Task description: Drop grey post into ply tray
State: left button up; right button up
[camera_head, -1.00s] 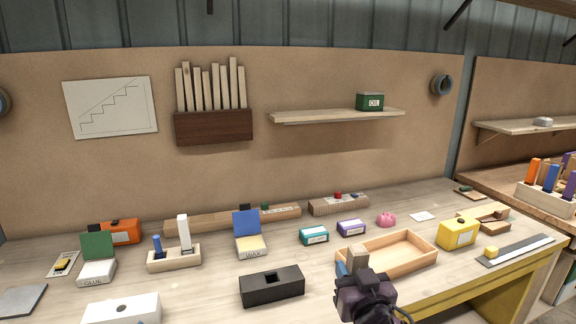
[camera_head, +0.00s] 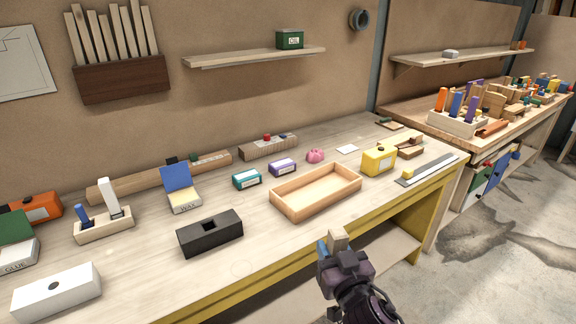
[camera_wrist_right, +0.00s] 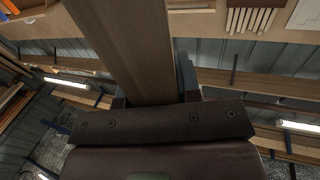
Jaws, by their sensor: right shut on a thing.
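The grey post (camera_head: 339,237) is a short grey-brown block end in the head view, held in my right gripper (camera_head: 333,249). In the right wrist view the post (camera_wrist_right: 125,45) is a long, flat-sided piece running up and away from the jaws. My right gripper is shut on it, in front of the bench's front edge, below and slightly right of the ply tray. The ply tray (camera_head: 315,191) is a shallow, pale wooden box on the bench near its front edge, and it looks empty. The post is apart from the tray. My left gripper is not in view.
A black block (camera_head: 210,234) with a square hole stands left of the tray. A yellow box (camera_head: 379,161) is to its right, with teal (camera_head: 247,180) and purple (camera_head: 282,167) boxes behind. A wooden holder (camera_head: 104,225) with blue and white posts is further left.

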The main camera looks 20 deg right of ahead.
aim_at(322, 193)
jog(key=i+l+u, duration=0.3)
jog(key=l, duration=0.4)
jog(key=i+l+u, duration=0.25)
jog(key=l, duration=0.45)
jog(key=l+u, duration=0.3)
jog(key=l, duration=0.45)
jog(key=i+l+u, duration=0.1)
jog(key=l+u, duration=0.2)
jog(key=l, duration=0.5)
